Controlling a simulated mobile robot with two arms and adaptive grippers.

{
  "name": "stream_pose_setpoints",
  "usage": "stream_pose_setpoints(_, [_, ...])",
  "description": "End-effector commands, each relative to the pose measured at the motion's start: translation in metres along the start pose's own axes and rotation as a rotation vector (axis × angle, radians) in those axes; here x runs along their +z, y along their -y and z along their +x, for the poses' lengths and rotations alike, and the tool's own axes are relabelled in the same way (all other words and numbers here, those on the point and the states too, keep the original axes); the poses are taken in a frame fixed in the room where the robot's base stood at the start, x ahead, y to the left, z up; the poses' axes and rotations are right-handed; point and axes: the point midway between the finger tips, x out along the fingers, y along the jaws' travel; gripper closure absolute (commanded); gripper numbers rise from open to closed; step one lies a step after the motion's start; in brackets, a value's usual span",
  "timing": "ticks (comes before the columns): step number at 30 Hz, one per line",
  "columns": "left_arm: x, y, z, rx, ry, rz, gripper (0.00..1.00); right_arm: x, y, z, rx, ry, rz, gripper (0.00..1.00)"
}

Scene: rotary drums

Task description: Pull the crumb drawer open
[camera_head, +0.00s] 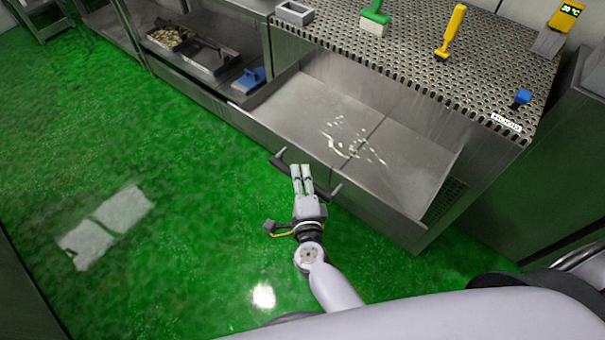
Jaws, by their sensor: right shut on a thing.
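The crumb drawer (385,165) is a wide steel tray standing pulled out from under the perforated counter, with scattered pale crumbs (350,145) on its floor. Its dark bar handle (333,192) runs along the outside of the front wall. My right gripper (303,177) is at the handle, its fingers shut on the bar near the middle. The fingers hide part of the bar. My left gripper is not in view.
The perforated steel counter (400,50) holds a green brush (374,17), a yellow-handled tool (451,32), a yellow thermometer (566,14) and a blue knob (521,98). A lower shelf at left holds trays and a blue tool (249,79). The green floor (150,160) at left is clear.

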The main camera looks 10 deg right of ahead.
Motion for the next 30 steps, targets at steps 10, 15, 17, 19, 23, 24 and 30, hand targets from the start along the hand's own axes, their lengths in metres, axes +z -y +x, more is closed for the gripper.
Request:
stream_pose_setpoints(10, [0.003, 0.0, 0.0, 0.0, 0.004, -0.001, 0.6, 0.0, -0.001, 0.0, 0.002, 0.0, -0.002, 0.7])
stream_pose_setpoints(15, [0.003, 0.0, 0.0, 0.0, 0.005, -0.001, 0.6, -0.001, -0.001, 0.0, 0.001, 0.0, -0.001, 0.6])
stream_pose_setpoints(17, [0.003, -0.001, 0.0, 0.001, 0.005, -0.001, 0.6, -0.001, 0.0, 0.0, 0.001, 0.0, -0.001, 0.6])
stream_pose_setpoints(19, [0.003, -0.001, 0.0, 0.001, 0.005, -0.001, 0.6, -0.001, 0.0, 0.0, 0.001, 0.0, -0.001, 0.6])
stream_pose_setpoints(23, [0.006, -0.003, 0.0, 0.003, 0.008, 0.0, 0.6, -0.001, 0.0, 0.0, 0.001, 0.0, 0.0, 0.6])
stream_pose_setpoints(24, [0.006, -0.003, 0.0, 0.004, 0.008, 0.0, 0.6, -0.001, -0.001, -0.002, 0.001, 0.0, 0.0, 0.6])
stream_pose_setpoints(30, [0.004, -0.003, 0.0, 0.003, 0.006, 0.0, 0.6, -0.001, -0.001, -0.028, 0.004, 0.0, -0.001, 0.6])
